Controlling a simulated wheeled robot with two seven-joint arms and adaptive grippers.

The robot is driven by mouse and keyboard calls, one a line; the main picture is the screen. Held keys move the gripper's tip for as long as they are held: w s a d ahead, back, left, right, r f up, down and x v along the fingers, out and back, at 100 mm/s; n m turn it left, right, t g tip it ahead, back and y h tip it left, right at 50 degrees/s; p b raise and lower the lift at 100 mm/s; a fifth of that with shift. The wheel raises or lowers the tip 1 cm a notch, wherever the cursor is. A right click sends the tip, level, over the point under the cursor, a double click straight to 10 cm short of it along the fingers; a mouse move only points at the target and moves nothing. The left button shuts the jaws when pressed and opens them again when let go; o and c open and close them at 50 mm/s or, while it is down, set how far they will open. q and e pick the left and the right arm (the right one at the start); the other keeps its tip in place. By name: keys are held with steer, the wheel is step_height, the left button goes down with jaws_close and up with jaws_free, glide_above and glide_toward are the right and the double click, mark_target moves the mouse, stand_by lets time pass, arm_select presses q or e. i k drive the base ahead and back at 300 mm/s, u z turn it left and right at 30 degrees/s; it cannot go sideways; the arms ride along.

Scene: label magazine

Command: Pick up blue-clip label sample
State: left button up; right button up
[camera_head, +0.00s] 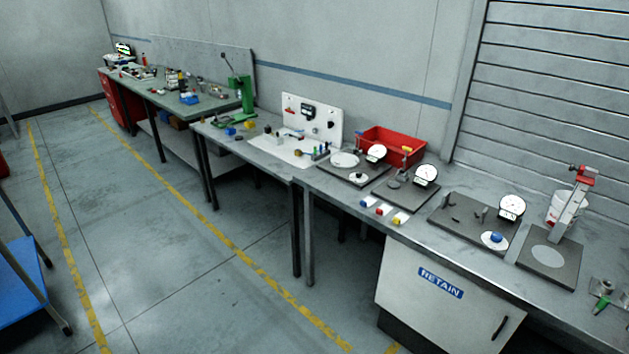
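Three small white label samples lie in a row on the grey bench, near its front edge, right of the picture's centre. The blue-clip label sample (368,201) is the leftmost of the three. The red-clip sample (383,209) lies beside it, and the yellow-clip sample (400,217) is on the right. They look flat and apart from each other. Neither of my grippers is in view, and nothing touches the samples.
Dark plates with dial gauges (425,174) stand behind and right of the samples. A red bin (391,147) sits against the wall. A white cabinet marked RETAIN (440,283) is below the bench. The floor (200,270) in front is open; a blue-shelved cart (20,285) stands left.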

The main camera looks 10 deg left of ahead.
mark_target(368, 200)
steer(key=u, duration=0.4)
steer(key=i, duration=1.85)
steer(key=u, duration=0.2)
